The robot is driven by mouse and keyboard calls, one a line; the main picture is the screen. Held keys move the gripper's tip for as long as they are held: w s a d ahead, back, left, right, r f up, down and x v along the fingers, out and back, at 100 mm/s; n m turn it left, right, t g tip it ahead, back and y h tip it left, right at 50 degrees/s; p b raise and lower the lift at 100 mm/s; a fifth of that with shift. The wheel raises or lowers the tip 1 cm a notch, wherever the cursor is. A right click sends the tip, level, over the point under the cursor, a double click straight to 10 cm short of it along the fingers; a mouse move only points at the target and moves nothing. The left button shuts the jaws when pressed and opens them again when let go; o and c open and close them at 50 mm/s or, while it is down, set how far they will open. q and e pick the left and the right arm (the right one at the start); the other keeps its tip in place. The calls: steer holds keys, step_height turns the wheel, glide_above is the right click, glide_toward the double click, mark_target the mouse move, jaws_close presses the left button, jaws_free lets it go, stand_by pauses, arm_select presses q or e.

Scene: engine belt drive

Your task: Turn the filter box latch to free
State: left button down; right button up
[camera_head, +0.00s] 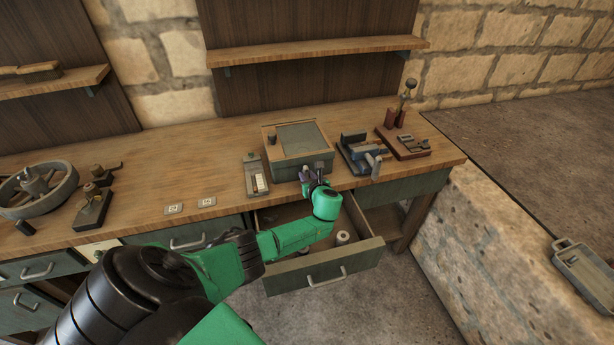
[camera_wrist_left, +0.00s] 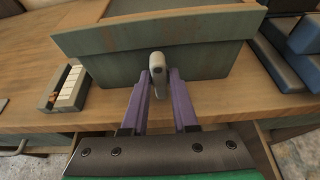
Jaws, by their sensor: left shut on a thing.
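The filter box (camera_head: 290,151) is a grey-green box with a lid, standing on the wooden bench near its front edge. In the left wrist view the box (camera_wrist_left: 200,59) fills the upper middle. Its latch (camera_wrist_left: 157,64) is a small grey lever on the front face, seen upright. My left gripper (camera_head: 306,173) is at the front of the box. In the left wrist view its purple fingers (camera_wrist_left: 160,76) are shut on the latch, one on each side. My right gripper is not in view.
An open drawer (camera_head: 325,272) with a pale roll inside sticks out below my left arm. A blue vise-like device (camera_head: 355,150) stands right of the box, and a small tray of pale strips (camera_head: 254,176) stands left. A wheel assembly (camera_head: 38,192) lies at the far left.

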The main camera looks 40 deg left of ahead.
arm_select(q)
steer(key=shift+f, duration=0.1)
steer(key=c, duration=0.8)
jaws_free()
steer(key=shift+s+d+r, duration=0.15)
steer(key=shift+d+r, duration=0.1)
steer(key=shift+d, duration=0.05)
steer(key=p+v, duration=0.1)
steer(key=v, duration=1.3)
